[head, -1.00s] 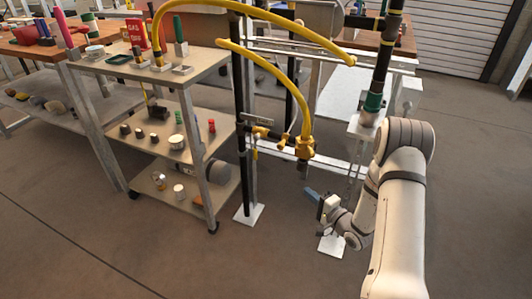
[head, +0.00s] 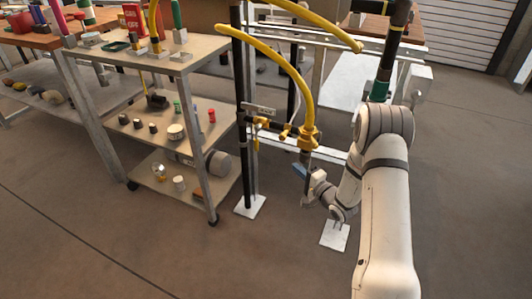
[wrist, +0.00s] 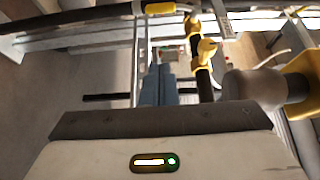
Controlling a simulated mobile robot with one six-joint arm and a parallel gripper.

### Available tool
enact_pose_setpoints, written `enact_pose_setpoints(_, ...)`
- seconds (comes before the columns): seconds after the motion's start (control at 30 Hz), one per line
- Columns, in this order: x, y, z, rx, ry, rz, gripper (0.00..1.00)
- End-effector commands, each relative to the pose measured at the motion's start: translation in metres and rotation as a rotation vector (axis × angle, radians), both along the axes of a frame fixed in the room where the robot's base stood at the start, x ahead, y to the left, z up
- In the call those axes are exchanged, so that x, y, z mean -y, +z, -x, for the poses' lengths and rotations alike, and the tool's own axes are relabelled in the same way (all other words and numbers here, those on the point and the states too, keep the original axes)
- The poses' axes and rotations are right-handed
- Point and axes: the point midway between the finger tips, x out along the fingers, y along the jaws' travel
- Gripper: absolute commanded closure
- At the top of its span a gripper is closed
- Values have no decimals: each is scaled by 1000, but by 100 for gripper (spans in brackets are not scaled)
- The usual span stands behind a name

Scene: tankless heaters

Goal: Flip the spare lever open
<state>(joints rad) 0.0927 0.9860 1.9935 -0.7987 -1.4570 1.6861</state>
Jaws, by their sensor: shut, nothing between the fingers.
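A short dark pipe with yellow valve fittings (head: 287,131) runs sideways between the black upright pipe and the yellow hose fitting (head: 309,137). A grey label plate (head: 260,109) sits above it; its text is too small to read, and I cannot tell which part is the spare lever. My gripper (head: 299,170) is below and slightly right of the valve fittings, its blue fingers apart from them. In the wrist view, the blue fingers (wrist: 158,85) are together and empty. A yellow valve part (wrist: 207,48) on the dark pipe lies to their right.
The yellow hose fitting (wrist: 301,72) and a grey cylinder (wrist: 258,88) are close on the gripper's right in the wrist view. A shelf cart (head: 172,140) with small items stands left. Floor in front is clear.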

Motion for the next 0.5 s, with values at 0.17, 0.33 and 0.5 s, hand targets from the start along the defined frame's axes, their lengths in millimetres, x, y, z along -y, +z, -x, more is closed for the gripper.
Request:
enact_pose_setpoints(0.17, -27, -3, -31, 4, 3, 0, 100)
enact_pose_setpoints(0.33, -51, -3, -59, 4, 2, 0, 100)
enact_pose_setpoints(0.5, -74, -3, -88, 4, 1, 0, 100)
